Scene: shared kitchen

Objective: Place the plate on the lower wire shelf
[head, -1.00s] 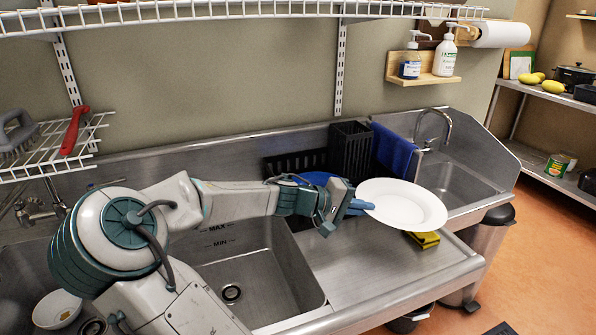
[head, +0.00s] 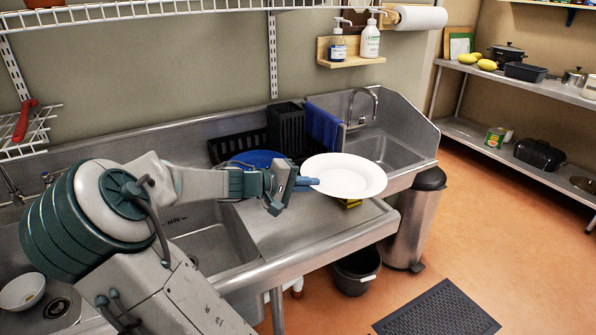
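A white plate (head: 345,177) is held out over the right part of the steel counter, roughly level. My gripper (head: 308,184) is shut on the plate's left rim. The plate hides part of a yellow item on the counter below it. A small white wire shelf (head: 38,132) is on the wall at the left, below a long upper wire shelf (head: 180,12) along the top of the picture. A red-handled tool (head: 24,122) lies on the small shelf. The shelf's left part is cut off by the picture edge.
A blue plate (head: 256,159) and black racks (head: 287,130) stand at the back of the counter. A soap ledge (head: 350,60) is on the wall. A bin (head: 416,220) and a floor mat (head: 437,312) are at right. A metal shelf unit (head: 540,88) stands far right.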

